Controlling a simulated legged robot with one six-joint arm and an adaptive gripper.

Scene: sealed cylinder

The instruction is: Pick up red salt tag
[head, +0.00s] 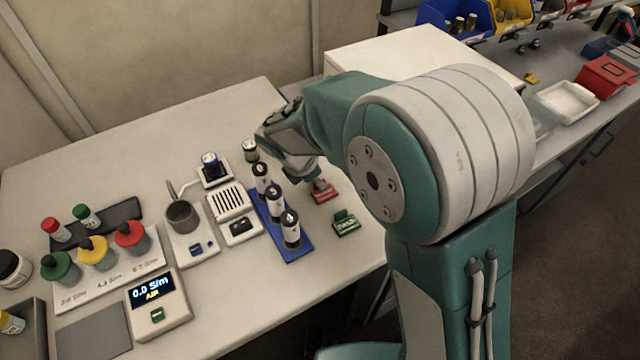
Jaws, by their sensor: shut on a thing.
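The red salt tag (326,194) is on or just above the pale bench, right of the blue rack; I cannot tell which. My gripper (319,184) points down at it from above and is shut on its upper part. The fingers are small here and partly hidden by my arm. A green tag (346,223) with white lettering sits just in front and to the right, apart from the gripper.
The blue rack (297,249) with numbered black-and-white vials (290,229) stands close to the gripper's left. Further left are a metal cup (183,216), a meter (158,303) and several coloured-cap bottles (131,236). The bench's back left is clear.

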